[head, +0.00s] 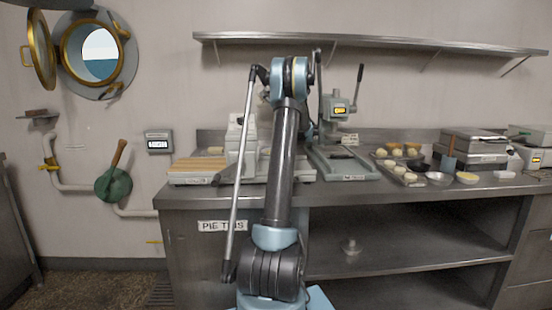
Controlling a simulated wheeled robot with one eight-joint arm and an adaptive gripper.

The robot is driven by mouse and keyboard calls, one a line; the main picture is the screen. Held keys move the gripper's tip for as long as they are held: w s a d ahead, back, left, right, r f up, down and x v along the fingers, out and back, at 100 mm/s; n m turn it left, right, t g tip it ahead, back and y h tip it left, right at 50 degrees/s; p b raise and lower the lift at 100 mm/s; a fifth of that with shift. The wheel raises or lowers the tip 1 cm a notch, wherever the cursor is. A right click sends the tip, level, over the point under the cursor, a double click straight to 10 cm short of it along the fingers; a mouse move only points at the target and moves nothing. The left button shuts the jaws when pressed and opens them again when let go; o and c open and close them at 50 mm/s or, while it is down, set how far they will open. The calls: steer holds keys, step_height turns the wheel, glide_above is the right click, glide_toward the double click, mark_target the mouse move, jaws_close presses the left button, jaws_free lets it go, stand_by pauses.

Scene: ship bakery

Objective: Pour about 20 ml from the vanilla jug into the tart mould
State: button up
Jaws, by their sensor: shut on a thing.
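My gripper is not visible; my raised arm hides the space behind it, so what it holds cannot be seen. I cannot pick out the vanilla jug for sure. On the right of the steel counter (400,199) stand small dishes: a shiny metal bowl (439,179), a dark bowl (420,167) and a dish with pale contents (467,178). Which of them, if any, is the tart mould is too small to tell. A small upright blue-grey thing (449,160) stands just behind them.
A lever press (340,110) stands mid-counter, beside a tray of pale dough pieces (383,162). A wooden board (198,165) lies at the left end, and a pale machine (240,140) is partly behind my arm. A wall shelf (370,41) runs above.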

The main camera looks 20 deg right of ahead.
steer(key=shift+w+a+f+g+h, duration=0.15)
steer(key=shift+f+g+h, duration=0.25)
steer(key=shift+f, duration=0.9)
steer(key=shift+a+f+g+h, duration=0.15)
steer(key=shift+f+h, duration=0.45)
steer(key=shift+f, duration=0.7)
steer(key=shift+f, duration=0.1)
steer(key=shift+f, duration=0.3)
step_height(320, 180, down, 6)
steer(key=w+a+g+h+b, duration=0.1)
steer(key=a+g+h, duration=0.1)
steer(key=h, duration=0.1)
steer(key=shift+w, duration=0.15)
